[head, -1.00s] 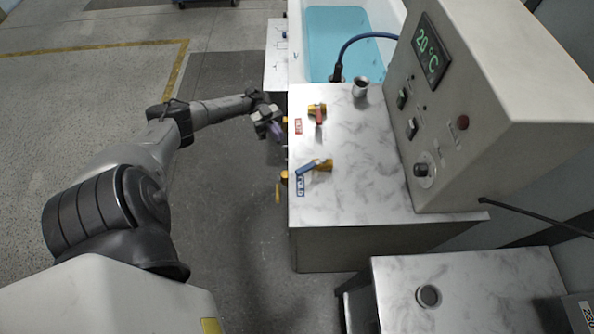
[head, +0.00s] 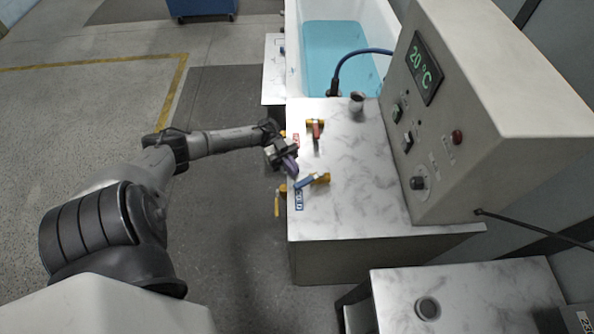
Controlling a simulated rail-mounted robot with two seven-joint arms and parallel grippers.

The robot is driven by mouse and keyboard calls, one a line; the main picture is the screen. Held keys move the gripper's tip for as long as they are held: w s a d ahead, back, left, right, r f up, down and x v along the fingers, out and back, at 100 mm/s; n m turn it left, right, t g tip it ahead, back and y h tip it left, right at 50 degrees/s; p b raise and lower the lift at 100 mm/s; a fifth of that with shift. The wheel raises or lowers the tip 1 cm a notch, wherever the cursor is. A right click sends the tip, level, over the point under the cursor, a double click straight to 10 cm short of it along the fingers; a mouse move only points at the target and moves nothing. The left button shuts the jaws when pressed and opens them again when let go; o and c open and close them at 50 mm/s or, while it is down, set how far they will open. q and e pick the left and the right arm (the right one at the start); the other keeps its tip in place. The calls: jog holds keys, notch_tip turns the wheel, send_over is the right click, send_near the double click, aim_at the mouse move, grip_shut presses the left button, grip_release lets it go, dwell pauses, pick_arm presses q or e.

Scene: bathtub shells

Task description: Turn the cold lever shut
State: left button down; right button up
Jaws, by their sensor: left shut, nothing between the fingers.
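The cold valve sits on the near part of the marble-look counter. Its blue cold lever (head: 306,182) points left from a brass body (head: 322,178), above a blue COLD label (head: 299,200). My left gripper (head: 291,168) is shut and empty, its purple fingertips just above and left of the blue lever in the picture. I cannot tell whether they touch it. The hot valve's red lever (head: 316,131) is farther back, pointing toward me from its brass body. My right gripper is out of view.
A control box (head: 440,110) reading 20 °C stands on the counter's right. A tub of blue water (head: 340,55) with a dark blue hose lies behind. A metal cup (head: 357,102) stands near the hose. A lower marble-look table (head: 470,290) is at the front right.

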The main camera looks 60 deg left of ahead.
aim_at(309, 180)
pick_arm(q)
jog(key=shift+w+d, duration=0.1)
jog(key=shift+d, duration=1.2)
